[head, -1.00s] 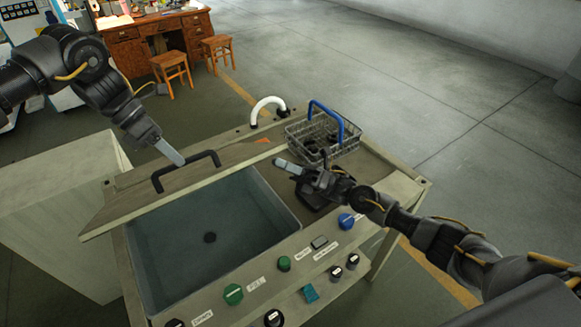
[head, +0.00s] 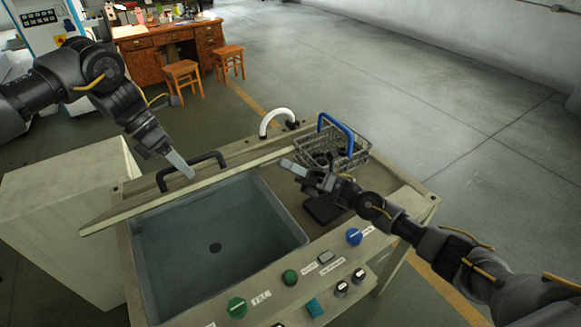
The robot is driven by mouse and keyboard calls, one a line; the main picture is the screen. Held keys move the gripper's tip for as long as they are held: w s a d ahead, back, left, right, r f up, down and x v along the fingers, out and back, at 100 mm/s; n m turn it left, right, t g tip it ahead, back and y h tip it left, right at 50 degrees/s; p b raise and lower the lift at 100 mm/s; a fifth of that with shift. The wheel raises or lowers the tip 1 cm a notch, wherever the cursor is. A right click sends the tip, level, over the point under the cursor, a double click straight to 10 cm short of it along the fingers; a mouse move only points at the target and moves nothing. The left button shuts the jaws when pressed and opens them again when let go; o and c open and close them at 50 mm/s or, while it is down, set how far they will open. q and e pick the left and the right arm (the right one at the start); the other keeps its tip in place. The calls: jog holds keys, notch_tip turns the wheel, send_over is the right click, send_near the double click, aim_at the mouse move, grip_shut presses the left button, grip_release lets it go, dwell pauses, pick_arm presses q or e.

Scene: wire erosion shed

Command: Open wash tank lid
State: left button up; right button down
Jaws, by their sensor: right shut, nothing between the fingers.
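The wash tank (head: 215,245) is a grey basin with a dark drain, and its inside is in plain view. Its beige lid (head: 135,212) is tilted up along the tank's far side, seen nearly edge-on. A black bar handle (head: 207,159) stands on the lid's far face. My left gripper (head: 181,165) is at this handle, its pale fingertip overlapping the bar. Whether it touches or grips the bar I cannot tell. My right gripper (head: 294,168) is shut and empty above the bench, right of the tank and in front of the wire basket.
A wire basket (head: 350,157) with a blue handle holds dark parts at the bench's back right. A white curved pipe (head: 270,121) rises behind the lid. Knobs and buttons, including a blue knob (head: 354,236), line the front panel. A pale cabinet (head: 60,205) stands left.

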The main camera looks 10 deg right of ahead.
pick_arm(q)
jog(key=shift+s+r, duration=0.1)
jog(key=shift+w+a+r, duration=0.1)
jog(key=shift+w+r, duration=0.1)
jog(key=shift+r, duration=0.1)
jog(key=v, duration=1.1)
jog(key=shift+s+r, duration=0.2)
jog(key=shift+s, duration=0.05)
pick_arm(e)
jog(key=shift+f, duration=0.35)
pick_arm(q)
jog(key=shift+f, duration=0.1)
